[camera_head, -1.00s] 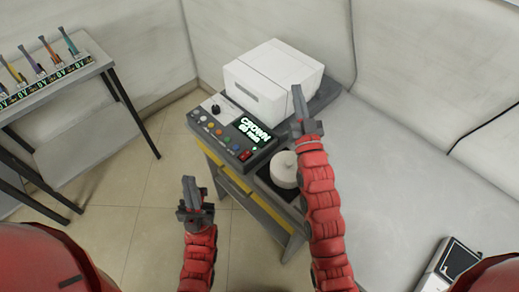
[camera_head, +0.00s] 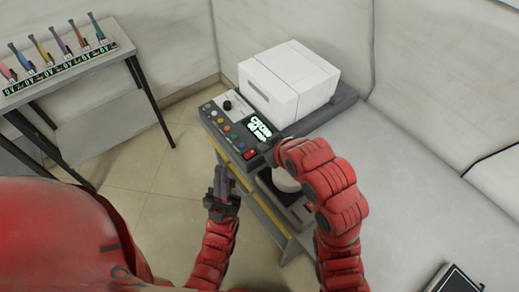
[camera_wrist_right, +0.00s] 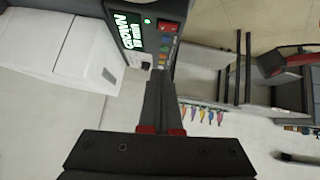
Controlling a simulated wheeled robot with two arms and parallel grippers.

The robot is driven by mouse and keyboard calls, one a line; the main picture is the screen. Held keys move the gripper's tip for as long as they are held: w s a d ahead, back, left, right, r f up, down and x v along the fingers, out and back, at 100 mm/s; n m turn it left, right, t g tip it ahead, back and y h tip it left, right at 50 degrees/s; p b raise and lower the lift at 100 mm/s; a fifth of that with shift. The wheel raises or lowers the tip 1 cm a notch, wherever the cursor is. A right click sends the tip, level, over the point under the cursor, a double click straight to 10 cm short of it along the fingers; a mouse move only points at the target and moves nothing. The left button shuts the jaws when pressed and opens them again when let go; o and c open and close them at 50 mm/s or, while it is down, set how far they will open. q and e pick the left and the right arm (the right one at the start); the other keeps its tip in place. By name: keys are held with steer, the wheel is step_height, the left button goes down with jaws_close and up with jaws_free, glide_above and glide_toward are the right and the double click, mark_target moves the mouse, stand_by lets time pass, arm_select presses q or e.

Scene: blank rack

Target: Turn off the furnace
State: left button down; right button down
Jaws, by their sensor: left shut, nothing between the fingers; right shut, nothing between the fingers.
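The furnace (camera_head: 290,75) is a white box on a dark base at the back of the stand. Its sloped control panel (camera_head: 222,120) has a dark knob (camera_head: 227,105), several coloured buttons, a lit green display (camera_head: 258,130) and a red switch (camera_head: 249,154) at the near corner. My right gripper (camera_head: 268,150) is shut and empty, just right of the red switch, and partly hidden by its own arm. In the right wrist view, its fingers (camera_wrist_right: 161,85) point toward the red switch (camera_wrist_right: 168,27); contact is unclear. My left gripper (camera_head: 222,180) is shut and empty, in front of the stand.
A round white piece (camera_head: 286,180) sits on the stand near my right arm, partly covered. A side table (camera_head: 75,72) at the left holds a rack of several coloured tools. A pale surface (camera_head: 430,140) fills the right side. Tiled floor lies open between table and stand.

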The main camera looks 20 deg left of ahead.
steer(key=shift+s, duration=0.15)
steer(key=shift+f, duration=0.1)
steer(key=p, duration=0.4)
glide_above(250, 154)
steer(key=d, duration=0.1)
steer(key=f, duration=0.4)
steer(key=s+f, duration=0.1)
steer(key=f, duration=0.1)
steer(key=shift+d+f, duration=0.1)
steer(key=shift+f, duration=0.2)
steer(key=shift+w+f+p, duration=0.25)
steer(key=shift+f+p, duration=0.35)
steer(key=shift+f, duration=0.6)
steer(key=shift+w+d+f, duration=0.1)
steer(key=shift+d+f, duration=0.05)
steer(key=shift+f, duration=0.8)
